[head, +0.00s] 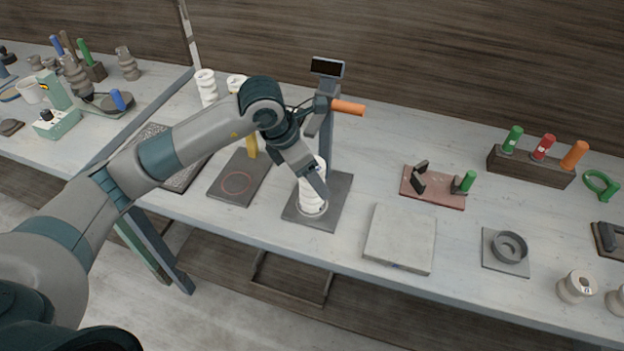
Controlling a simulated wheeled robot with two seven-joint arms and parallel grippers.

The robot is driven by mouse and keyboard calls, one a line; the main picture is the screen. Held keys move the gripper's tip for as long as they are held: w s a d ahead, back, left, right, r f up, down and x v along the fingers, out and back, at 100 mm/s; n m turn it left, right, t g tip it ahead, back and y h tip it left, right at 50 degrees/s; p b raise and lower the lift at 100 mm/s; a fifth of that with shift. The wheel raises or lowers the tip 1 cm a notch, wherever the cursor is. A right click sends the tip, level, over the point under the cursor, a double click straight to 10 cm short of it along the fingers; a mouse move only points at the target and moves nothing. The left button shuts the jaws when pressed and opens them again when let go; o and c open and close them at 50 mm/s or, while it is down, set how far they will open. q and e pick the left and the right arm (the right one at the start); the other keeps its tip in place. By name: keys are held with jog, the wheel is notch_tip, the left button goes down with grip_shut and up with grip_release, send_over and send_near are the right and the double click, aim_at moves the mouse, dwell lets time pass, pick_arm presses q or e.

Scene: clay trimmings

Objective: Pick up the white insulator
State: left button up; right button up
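A white ribbed insulator (311,198) stands upright on the dark square base plate (338,197) of a stand with a small screen and an orange handle. My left gripper (316,181) reaches down over its upper part, with one finger in front of it. The other finger is hidden, so I cannot tell whether the gripper is closed on it. Two more white ribbed pieces, one on the left (206,88) and one on the right (237,82), stand at the back of the table, the latter partly behind my arm. My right gripper is out of view.
The stand's post (327,130) and orange handle (348,107) rise close behind the gripper. A dark plate with a red circle (236,183) lies to the left. A pale square slab (400,238) lies to the right, before a reddish fixture (433,189). The table's front edge is close.

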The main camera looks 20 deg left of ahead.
pick_arm(q)
jog(key=shift+w+f, duration=0.1)
jog(key=shift+f, duration=0.15)
jog(key=shift+r, duration=0.1)
jog(key=c, duration=1.6)
jog(key=shift+w+a, duration=0.1)
